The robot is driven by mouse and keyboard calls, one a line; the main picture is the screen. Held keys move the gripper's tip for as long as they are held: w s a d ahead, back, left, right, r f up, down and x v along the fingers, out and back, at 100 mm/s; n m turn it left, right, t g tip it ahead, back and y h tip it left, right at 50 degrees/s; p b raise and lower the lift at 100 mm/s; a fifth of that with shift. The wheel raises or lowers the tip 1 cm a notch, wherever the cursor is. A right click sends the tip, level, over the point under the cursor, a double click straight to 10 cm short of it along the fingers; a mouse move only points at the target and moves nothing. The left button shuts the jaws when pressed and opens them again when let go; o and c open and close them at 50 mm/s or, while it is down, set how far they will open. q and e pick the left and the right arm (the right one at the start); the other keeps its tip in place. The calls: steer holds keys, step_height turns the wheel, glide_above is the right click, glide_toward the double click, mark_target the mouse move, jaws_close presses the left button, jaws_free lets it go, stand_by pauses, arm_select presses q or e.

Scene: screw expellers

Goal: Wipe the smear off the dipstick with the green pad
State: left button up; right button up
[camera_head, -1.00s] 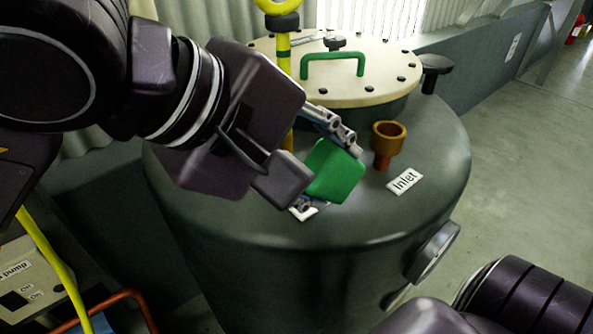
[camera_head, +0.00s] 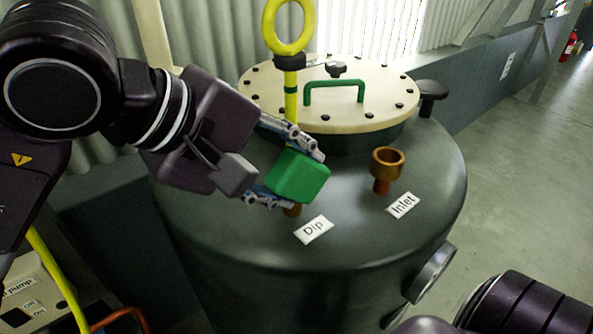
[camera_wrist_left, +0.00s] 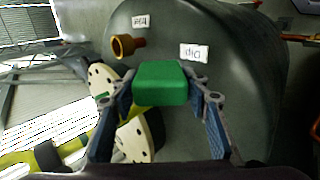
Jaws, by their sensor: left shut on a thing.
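The dipstick (camera_head: 291,98) is a yellow rod with a ring handle and dark collar, upright at the dip port of the dark tank. My left gripper (camera_head: 290,178) is shut on the green pad (camera_head: 300,176), which is in front of the dipstick's lower part in the head view. In the left wrist view the pad (camera_wrist_left: 160,84) sits between both fingers, and the yellow dipstick (camera_wrist_left: 72,146) runs behind it. I cannot tell whether pad and rod touch. No smear can be made out. My right gripper is out of view.
The tank top (camera_head: 350,235) carries a "Dip" label (camera_head: 314,229), an "Inlet" label (camera_head: 403,205) and a brass inlet funnel (camera_head: 387,165). A cream bolted lid (camera_head: 270,100) with a green handle (camera_head: 334,87) lies behind. Floor is free at right.

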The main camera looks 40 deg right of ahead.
arm_select(q)
steer(key=shift+d, duration=0.15)
steer(key=shift+w, duration=1.05)
stand_by(0.3)
steer(key=b, duration=0.3)
steer(key=shift+b, duration=0.35)
stand_by(1.0)
steer(key=shift+s+f+b, duration=0.1)
steer(key=shift+s+b, duration=0.25)
steer(key=shift+s, duration=0.2)
steer(key=shift+s+d+b, duration=0.1)
steer(key=shift+s+b, duration=0.75)
steer(key=shift+s, duration=1.6)
